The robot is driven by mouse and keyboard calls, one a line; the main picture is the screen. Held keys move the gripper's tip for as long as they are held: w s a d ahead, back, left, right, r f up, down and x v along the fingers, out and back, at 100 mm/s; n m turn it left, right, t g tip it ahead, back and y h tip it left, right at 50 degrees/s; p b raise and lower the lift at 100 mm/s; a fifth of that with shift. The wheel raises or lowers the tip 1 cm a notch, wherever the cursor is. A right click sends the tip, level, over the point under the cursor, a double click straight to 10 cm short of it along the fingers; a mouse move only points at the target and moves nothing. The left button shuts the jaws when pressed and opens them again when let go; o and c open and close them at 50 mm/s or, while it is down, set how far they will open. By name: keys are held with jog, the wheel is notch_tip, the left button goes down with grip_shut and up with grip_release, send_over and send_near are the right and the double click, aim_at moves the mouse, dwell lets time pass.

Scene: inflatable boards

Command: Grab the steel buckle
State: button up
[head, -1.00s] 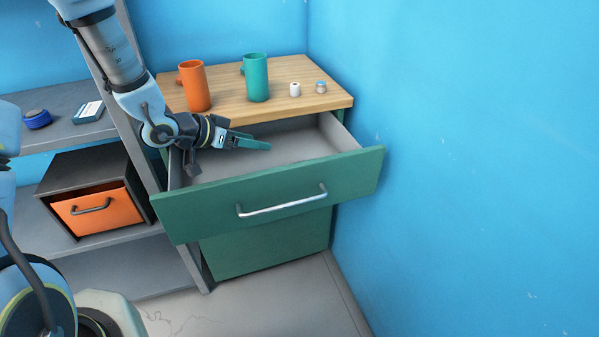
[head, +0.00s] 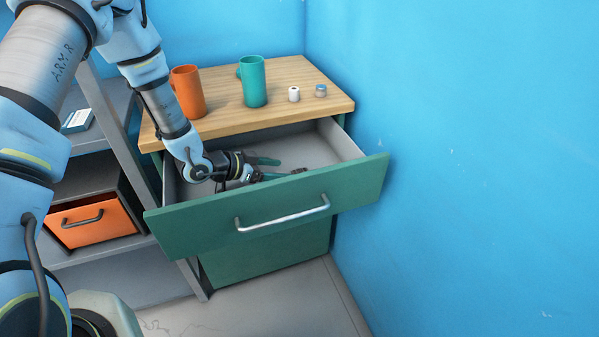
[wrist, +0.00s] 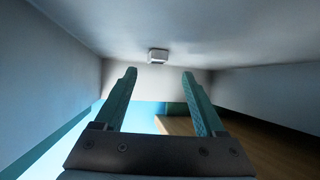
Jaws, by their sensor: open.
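A small grey metallic piece, which looks like the steel buckle (wrist: 158,56), lies on the drawer's pale floor in the wrist view. It is ahead of the fingertips and roughly centred between them, with a gap left. I cannot make out the buckle in the head view. My gripper (head: 286,166) is inside the open green drawer (head: 200,219), low behind its front panel. In the wrist view my gripper (wrist: 159,72) has its two green fingers spread, with nothing between them.
The wooden cabinet top (head: 220,121) overhangs the drawer's back and holds an orange mug (head: 188,93), a teal mug (head: 253,82) and two small items. The drawer's walls and front panel enclose my gripper. A blue wall (head: 480,170) stands at the right.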

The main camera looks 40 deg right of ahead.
aim_at(297, 172)
jog(key=shift+s+p+x, duration=0.1)
jog(key=shift+p+x, duration=0.3)
jog(key=shift+x, duration=0.9)
jog(key=shift+s+p+x, duration=0.15)
jog(key=shift+p+x, duration=0.25)
jog(key=shift+x, duration=0.95)
jog(key=shift+a, duration=0.15)
grip_shut()
